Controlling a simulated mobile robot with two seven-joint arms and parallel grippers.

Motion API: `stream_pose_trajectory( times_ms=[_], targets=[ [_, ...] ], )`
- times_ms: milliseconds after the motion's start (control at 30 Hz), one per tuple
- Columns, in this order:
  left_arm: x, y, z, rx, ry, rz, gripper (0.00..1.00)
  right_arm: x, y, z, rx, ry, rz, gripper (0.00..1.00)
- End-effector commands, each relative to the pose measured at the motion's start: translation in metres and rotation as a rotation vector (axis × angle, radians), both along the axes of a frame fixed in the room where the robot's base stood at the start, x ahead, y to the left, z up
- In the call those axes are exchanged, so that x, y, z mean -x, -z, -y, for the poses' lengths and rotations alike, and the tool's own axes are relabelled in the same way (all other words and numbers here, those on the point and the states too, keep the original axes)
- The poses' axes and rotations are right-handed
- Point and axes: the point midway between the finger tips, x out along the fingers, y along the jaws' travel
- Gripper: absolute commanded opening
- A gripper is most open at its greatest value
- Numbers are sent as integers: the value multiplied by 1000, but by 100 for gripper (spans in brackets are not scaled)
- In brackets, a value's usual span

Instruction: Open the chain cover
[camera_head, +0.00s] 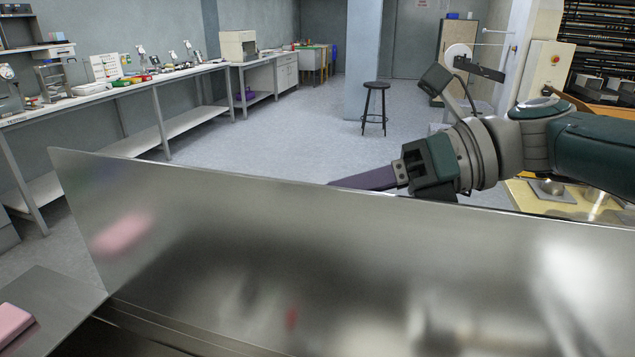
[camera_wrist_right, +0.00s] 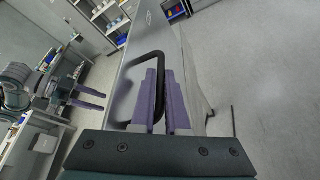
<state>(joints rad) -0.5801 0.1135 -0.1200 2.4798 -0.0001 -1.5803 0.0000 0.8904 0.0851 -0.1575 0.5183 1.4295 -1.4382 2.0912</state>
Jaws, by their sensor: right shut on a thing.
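The chain cover (camera_head: 330,255) is a large shiny metal panel that stands raised and tilted across the lower head view. My right gripper (camera_wrist_right: 162,85) is shut on the handle, with a purple finger on each side of the bar. In the head view, my right gripper (camera_head: 362,181) is partly hidden behind the cover's top edge. My left gripper (camera_wrist_right: 92,98) shows at the left of the right wrist view, with its purple fingers apart and empty.
A pink block (camera_head: 14,325) lies on a metal surface at the lower left. A long workbench (camera_head: 110,92) with instruments runs along the left wall. A black stool (camera_head: 375,108) stands on the floor beyond the cover. The floor between them is clear.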

Motion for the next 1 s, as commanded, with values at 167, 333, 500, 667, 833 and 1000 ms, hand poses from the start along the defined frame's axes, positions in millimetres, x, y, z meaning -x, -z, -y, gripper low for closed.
stream_pose_trajectory(
  times_ms=[167,333,500,667,833,1000],
  targets=[
    [0,0,0,-1,1,-1,50,1,2,0,4,-3,-2,0],
    [0,0,-1,-5,4,0,50,1,2,0,4,-3,-2,25],
    [0,0,-2,-10,6,-1,50,1,1,0,4,-1,-2,25],
    [0,-3,-3,-11,7,0,50,1,-3,11,4,1,-1,25],
    [0,-8,-3,-11,7,0,50,3,-14,43,6,3,-1,25],
    [0,-8,-3,-10,6,-1,50,6,-24,73,5,1,-2,25]
  ],
)
